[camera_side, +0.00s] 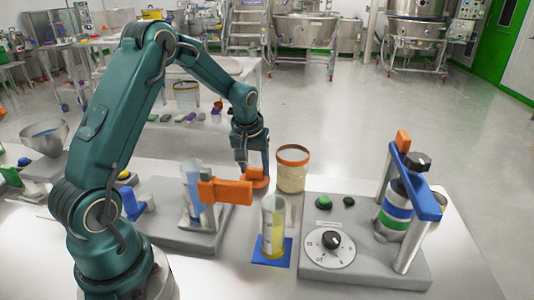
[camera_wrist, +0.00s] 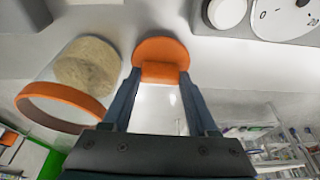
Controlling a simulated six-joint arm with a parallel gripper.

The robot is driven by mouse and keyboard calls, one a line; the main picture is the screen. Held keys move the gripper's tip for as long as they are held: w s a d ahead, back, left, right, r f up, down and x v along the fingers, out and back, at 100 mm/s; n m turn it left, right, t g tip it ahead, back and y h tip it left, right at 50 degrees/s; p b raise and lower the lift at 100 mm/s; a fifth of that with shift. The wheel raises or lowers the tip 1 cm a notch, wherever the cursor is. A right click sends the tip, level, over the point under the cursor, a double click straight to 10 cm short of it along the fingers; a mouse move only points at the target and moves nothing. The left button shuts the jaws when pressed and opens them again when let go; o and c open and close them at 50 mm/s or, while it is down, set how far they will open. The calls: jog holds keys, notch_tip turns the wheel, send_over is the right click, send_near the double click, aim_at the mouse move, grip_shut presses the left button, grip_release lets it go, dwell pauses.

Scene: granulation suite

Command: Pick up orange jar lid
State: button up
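The orange jar lid (camera_side: 259,178) is a flat disc at the tips of my gripper (camera_side: 254,170) in the side view. In the wrist view the lid (camera_wrist: 160,50) lies just beyond the fingertips, with its raised orange block between the two fingers of my gripper (camera_wrist: 160,74). The fingers stand on both sides of this block, very close to it. I cannot tell if they press on it, or if the lid rests on the table. The open jar (camera_side: 291,172) with an orange rim and beige powder stands to the right; it also shows at left in the wrist view (camera_wrist: 85,70).
An orange clamp (camera_side: 225,190) on a metal stand is just left of the lid. A clear cylinder (camera_side: 273,228) with yellow liquid stands on a blue base in front. A dial machine (camera_side: 365,252) with a blue-barred frame is at right.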

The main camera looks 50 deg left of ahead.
jog(key=c, duration=0.4)
